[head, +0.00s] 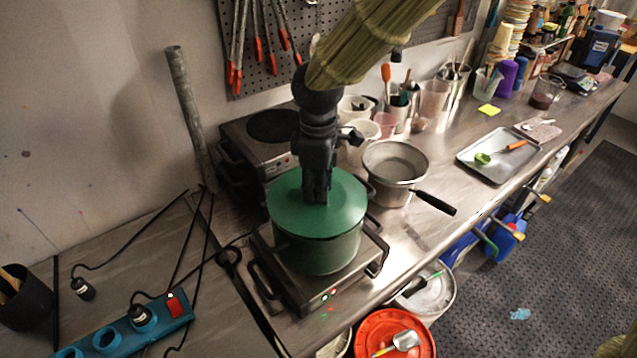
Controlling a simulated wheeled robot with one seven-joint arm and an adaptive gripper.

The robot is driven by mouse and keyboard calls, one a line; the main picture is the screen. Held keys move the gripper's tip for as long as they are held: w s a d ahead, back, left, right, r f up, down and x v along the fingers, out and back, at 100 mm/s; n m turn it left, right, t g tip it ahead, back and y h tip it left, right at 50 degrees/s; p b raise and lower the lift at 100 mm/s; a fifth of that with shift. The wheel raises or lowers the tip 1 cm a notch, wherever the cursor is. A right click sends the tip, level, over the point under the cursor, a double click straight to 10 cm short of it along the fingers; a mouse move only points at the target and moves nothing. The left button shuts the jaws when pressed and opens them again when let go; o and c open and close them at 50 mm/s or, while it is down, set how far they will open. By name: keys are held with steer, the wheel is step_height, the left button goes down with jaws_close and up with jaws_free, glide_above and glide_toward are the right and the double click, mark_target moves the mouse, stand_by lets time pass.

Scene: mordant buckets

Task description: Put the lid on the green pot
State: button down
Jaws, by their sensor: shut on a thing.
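The green pot (318,257) stands on the front hot plate (318,301). The green lid (343,208) is over the pot's mouth and covers its opening, roughly level. I cannot tell whether a thin gap is left between lid and rim. My gripper (317,198) points straight down at the middle of the lid and is shut on it, likely by its knob, which the fingers hide.
A second hot plate (262,140) stands behind. A steel saucepan (394,165) with a black handle (435,202) is close on the right. A tray (499,154) lies farther right. Cables and a blue power strip (125,334) lie left. Buckets (393,331) stand below the front edge.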

steer(key=shift+f, duration=0.55)
stand_by(0.7)
steer(key=c, duration=1.1)
jaws_free()
steer(key=shift+o, duration=0.2)
steer(key=shift+r, duration=0.1)
step_height(320, 180, up, 12)
